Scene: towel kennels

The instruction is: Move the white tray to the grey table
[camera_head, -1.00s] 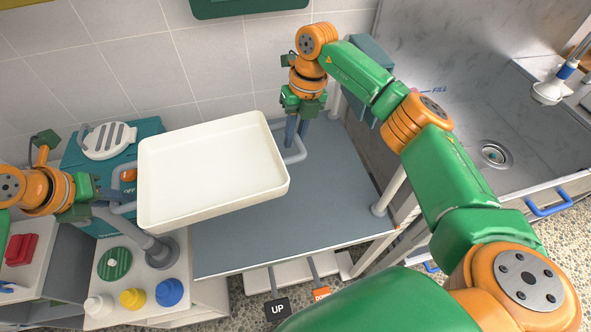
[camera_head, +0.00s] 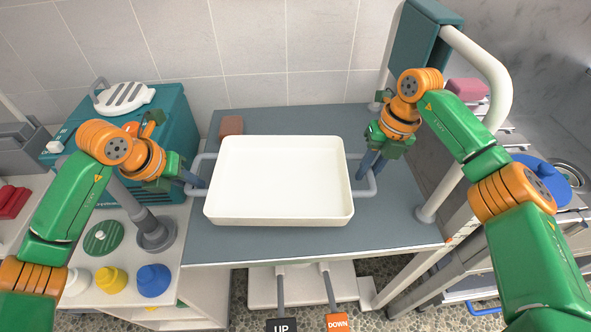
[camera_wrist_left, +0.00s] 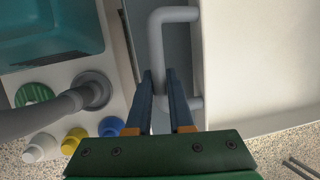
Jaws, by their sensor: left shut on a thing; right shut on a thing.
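The white tray (camera_head: 280,180) is empty and roughly level, over the middle of the grey table (camera_head: 395,222). I cannot tell whether its underside touches the tabletop. My left gripper (camera_head: 194,184) is shut on the tray's left grey handle (camera_head: 203,163). In the left wrist view my left gripper (camera_wrist_left: 160,88) has its blue fingers on either side of that handle (camera_wrist_left: 156,45), and the tray (camera_wrist_left: 250,65) fills the right. My right gripper (camera_head: 369,170) is shut on the right handle (camera_head: 374,186).
A reddish-brown block (camera_head: 231,125) lies behind the tray on the table. A teal box (camera_head: 178,110) and a side counter with several coloured bottles (camera_head: 153,280) stand left. A white curved rail (camera_head: 490,75) rises at the right. UP and DOWN pedals (camera_head: 337,322) are below.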

